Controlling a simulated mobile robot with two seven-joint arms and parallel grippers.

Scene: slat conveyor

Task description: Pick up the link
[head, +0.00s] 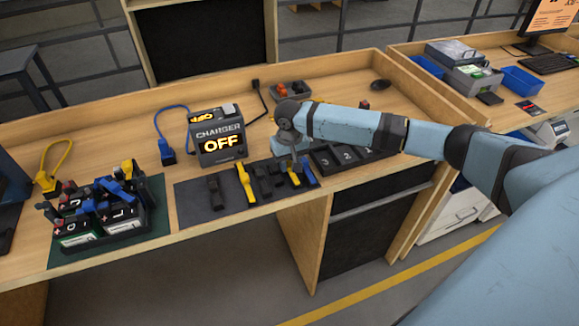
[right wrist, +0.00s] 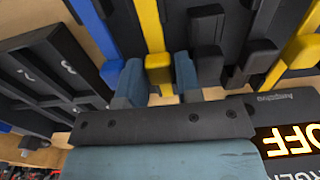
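My right gripper (head: 294,171) reaches down over the right end of a dark mat of links. In the right wrist view its two blue-grey fingers (right wrist: 159,80) stand on either side of the end of a yellow link (right wrist: 152,25), close against it with no clear gap. This yellow link (head: 295,180) still lies among the others, partly hidden by the gripper in the head view. A blue link (head: 311,178) lies to its right, black links to its left, and another yellow link (head: 244,183) farther left. My left gripper is not in view.
A charger (head: 218,137) reading OFF stands behind the mat (head: 188,204). A black numbered tray (head: 345,157) is close to the right of the gripper. Batteries in a holder (head: 105,215) are at the left. A grey bin (head: 290,92) stands behind my arm.

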